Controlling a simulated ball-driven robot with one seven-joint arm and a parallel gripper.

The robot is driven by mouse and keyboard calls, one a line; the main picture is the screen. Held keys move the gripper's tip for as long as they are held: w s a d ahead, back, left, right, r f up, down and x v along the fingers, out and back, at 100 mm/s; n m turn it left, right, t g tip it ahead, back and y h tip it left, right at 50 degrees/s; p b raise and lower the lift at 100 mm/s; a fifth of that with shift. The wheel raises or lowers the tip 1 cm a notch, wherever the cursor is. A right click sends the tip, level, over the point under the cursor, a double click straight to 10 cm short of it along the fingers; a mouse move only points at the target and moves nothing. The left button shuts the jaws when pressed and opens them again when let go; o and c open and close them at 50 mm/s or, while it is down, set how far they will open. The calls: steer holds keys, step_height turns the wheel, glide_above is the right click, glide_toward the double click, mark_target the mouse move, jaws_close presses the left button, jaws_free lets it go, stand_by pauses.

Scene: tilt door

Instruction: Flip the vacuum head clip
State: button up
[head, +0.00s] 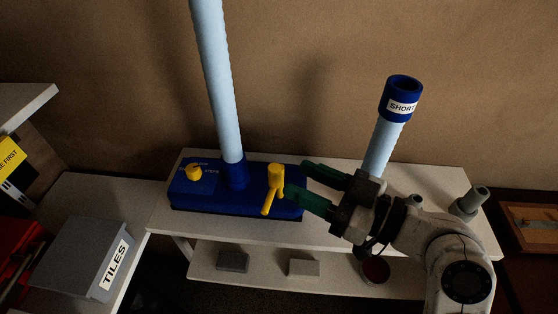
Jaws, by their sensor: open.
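The blue vacuum head (240,200) sits on the light table, with a pale blue tube (215,85) rising from it. A yellow clip (273,188) stands at the head's right end, its lever pointing down toward the front. A small yellow knob (194,173) is at the head's left end. My gripper (294,180), with dark green fingers, comes from the right. It is open, and its fingertips are just right of the yellow clip. The front finger overlaps the head's right end in the picture; I cannot tell whether it touches.
A short tube with a blue collar marked SHORT (400,98) stands behind my arm. A grey capped post (472,202) is at the table's right. A grey TILES box (80,257) is at left. Small blocks (304,268) lie on the lower shelf.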

mark_target(274, 167)
steer(key=p+x, duration=0.1)
steer(key=x, duration=0.5)
steer(key=shift+a, duration=0.2)
jaws_close()
stand_by(0.4)
